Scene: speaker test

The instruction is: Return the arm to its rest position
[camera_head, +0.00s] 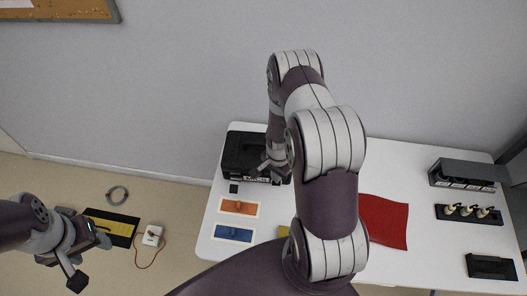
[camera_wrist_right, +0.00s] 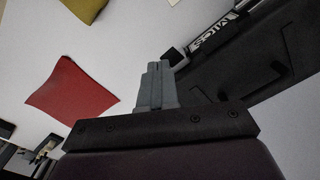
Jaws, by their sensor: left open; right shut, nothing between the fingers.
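My right arm (camera_head: 330,205) reaches forward over the white table and bends down at the far left part of it. Its gripper (camera_head: 268,171) is shut and empty, in front of the black case (camera_head: 243,147) and overlapping it in the head view; I cannot tell whether they touch. In the right wrist view the shut fingers (camera_wrist_right: 155,78) show with nothing between them, and the case (camera_wrist_right: 250,65) with white lettering lies to their right. My left gripper (camera_head: 88,262) is open and empty at the lower left, off the table and above the floor.
A grey ring (camera_head: 118,195) lies on the floor.

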